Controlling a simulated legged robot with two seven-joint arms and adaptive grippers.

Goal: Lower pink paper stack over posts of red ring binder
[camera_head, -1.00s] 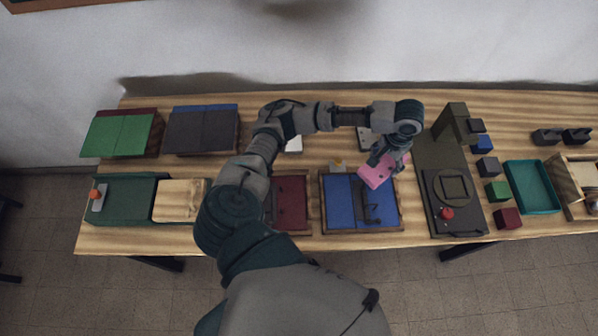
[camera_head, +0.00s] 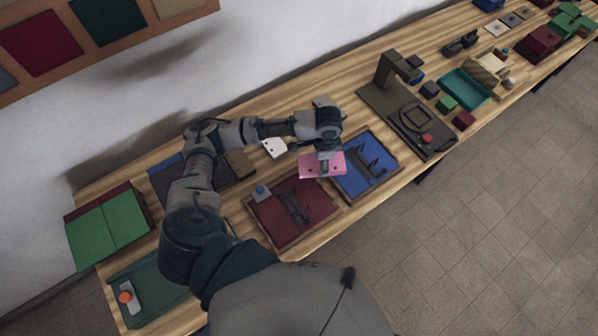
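The pink paper stack (camera_head: 312,168) is a small pink block with dark hole marks on its face. My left gripper (camera_head: 324,160) is shut on it and holds it up over the gap between two open binders. The red ring binder (camera_head: 272,214) lies open on the table, below and left of the stack. Its dark posts (camera_head: 293,207) stand in the middle of it, clear of the stack. The gripper hides part of the stack, and the fingertips are small. My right gripper is not in view.
A blue binder (camera_head: 352,182) with dark posts lies right of the stack. A white punched sheet or stack (camera_head: 274,147) lies behind. A dark press-like device (camera_head: 400,100) with a red knob stands further right. Green covers (camera_head: 108,225) are at the left.

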